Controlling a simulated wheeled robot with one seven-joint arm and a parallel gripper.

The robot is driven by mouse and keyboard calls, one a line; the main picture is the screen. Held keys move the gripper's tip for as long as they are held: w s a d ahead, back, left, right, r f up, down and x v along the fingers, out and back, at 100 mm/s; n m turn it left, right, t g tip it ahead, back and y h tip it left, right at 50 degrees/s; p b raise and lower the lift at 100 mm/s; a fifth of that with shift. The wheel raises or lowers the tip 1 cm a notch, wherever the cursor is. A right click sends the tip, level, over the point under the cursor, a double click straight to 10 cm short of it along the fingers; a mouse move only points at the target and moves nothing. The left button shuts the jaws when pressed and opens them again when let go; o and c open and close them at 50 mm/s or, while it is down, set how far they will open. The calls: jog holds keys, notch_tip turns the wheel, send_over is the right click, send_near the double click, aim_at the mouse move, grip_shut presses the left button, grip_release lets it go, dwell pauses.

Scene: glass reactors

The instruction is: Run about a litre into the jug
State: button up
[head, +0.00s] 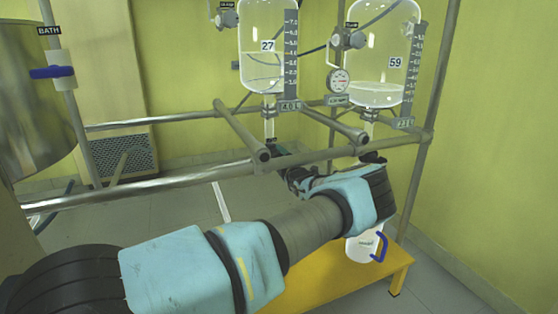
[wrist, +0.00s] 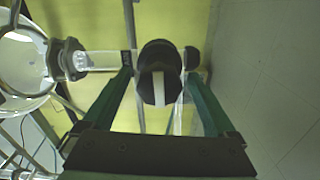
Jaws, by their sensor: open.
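A white jug (head: 364,248) with a blue handle stands on a yellow stool (head: 330,277), partly hidden behind my arm. Above it hangs the glass reactor numbered 59 (head: 375,92), with clear liquid low in it. To its left hangs the reactor numbered 27 (head: 265,72), about half full. My gripper (head: 280,158) is near the outlet under reactor 27, partly hidden by my wrist. In the wrist view, the green fingers (wrist: 163,95) are open, either side of a dark round valve knob (wrist: 160,78) with a white stripe. I cannot tell whether they touch it.
Metal frame rails (head: 130,185) run across in front of the reactors, close to my arm. A steel vessel marked BATH (head: 30,90) with a blue-handled valve (head: 52,72) stands at the left. Open floor (head: 460,290) lies to the right of the stool.

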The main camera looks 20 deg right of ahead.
jog(key=s+d+p, duration=0.1)
jog(key=s, duration=0.9)
jog(key=shift+s+d, duration=0.15)
jog(key=shift+s, duration=0.25)
